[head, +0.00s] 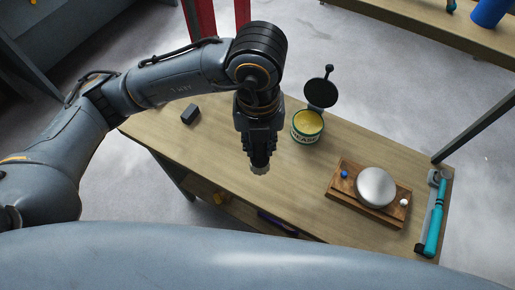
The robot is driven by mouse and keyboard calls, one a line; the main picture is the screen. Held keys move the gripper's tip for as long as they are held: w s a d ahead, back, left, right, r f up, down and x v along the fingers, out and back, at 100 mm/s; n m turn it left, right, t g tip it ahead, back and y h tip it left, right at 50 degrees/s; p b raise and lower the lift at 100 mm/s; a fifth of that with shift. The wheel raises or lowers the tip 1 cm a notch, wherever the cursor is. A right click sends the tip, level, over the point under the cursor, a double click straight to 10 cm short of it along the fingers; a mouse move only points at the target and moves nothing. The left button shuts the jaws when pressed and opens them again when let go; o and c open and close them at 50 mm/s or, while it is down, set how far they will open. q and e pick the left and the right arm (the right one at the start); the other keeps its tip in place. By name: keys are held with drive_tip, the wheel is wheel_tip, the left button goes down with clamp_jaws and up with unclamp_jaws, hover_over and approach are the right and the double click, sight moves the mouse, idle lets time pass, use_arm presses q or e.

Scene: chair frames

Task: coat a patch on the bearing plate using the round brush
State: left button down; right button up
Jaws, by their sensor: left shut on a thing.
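My left gripper (259,154) points down over the middle of the wooden table. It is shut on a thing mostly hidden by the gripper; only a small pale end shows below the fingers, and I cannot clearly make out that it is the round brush. The bearing plate appears to be the round silver disc (376,186) on a brown wooden board (340,190), right of my gripper. An open tin of yellow grease (308,126) stands closer, just right of my gripper. My right gripper is not in view.
A black disc with a knobbed stem (321,92) is at the tin's back edge. A blue ball (344,174) and a white ball (404,202) sit on the board. A teal tool (435,220) lies at the right edge. A dark block (190,114) lies left.

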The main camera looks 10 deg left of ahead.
use_arm(q)
drive_tip(key=w+d+r+h+p, duration=0.2)
drive_tip(key=w+d+h+p, duration=0.2)
drive_tip(key=w+d, duration=0.45)
drive_tip(key=w+a+f+t+h+p, duration=0.1)
drive_tip(key=w+a+f+h+p, duration=0.1)
drive_tip(key=w, duration=0.8)
wheel_tip(320, 180, down, 6)
drive_tip(key=b, duration=0.4)
drive_tip(key=shift+b, duration=0.3)
drive_tip(key=shift+d+f+b, duration=0.1)
drive_tip(key=shift+f+b, duration=0.3)
drive_tip(key=shift+f, duration=0.3)
drive_tip(key=shift+s, duration=0.1)
idle(0.7)
wheel_tip(320, 180, up, 7)
drive_tip(key=p, duration=0.5)
drive_tip(key=shift+p, duration=0.35)
